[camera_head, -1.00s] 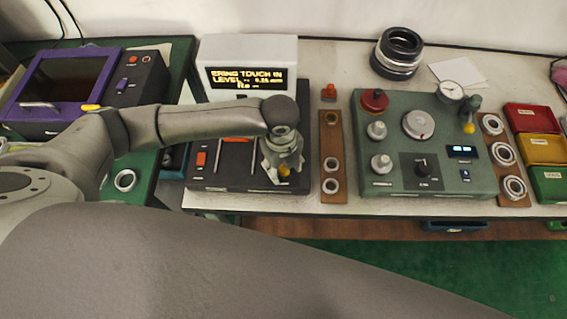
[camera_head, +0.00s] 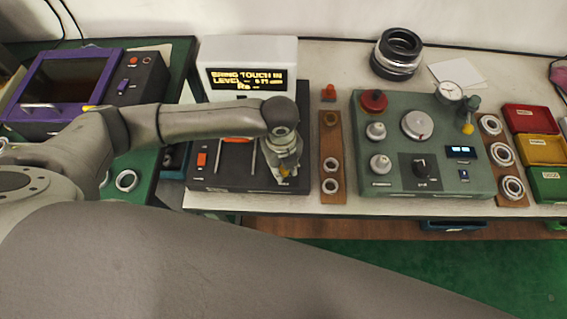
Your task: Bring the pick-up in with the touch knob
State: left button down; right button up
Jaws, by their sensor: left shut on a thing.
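The dark tester (camera_head: 225,180) stands at the middle left, with an orange-red switch (camera_head: 201,160) on its left side. A white display box behind it carries a screen (camera_head: 246,79) with amber text that reads roughly "BRING TOUCH IN", "LEVEL" and "Ra". My left gripper (camera_head: 284,178) points down over the right front part of the tester and is shut on the touch knob, which it mostly hides. The pick-up cannot be made out behind my left arm. My right gripper is not in view.
A brown strip with rings (camera_head: 331,165) lies just right of the tester. Further right are a green-grey gauge station (camera_head: 400,140), another ring strip (camera_head: 505,160) and red, yellow and green bins (camera_head: 541,150). A purple-framed box (camera_head: 75,80) stands left.

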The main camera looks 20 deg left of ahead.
pick_arm(q)
jog(key=shift+r+m+p, duration=0.15)
jog(key=shift+m+p, duration=0.5)
jog(key=shift+m, duration=0.55)
jog(key=m+p, duration=0.1)
jog(key=m, duration=0.2)
jog(key=shift+w+m, duration=0.1)
jog(key=shift+m, duration=0.2)
jog(key=m+p, duration=0.1)
jog(key=m, duration=0.2)
jog(key=shift+m, duration=1.7)
jog(key=c, duration=1.2)
grip_release()
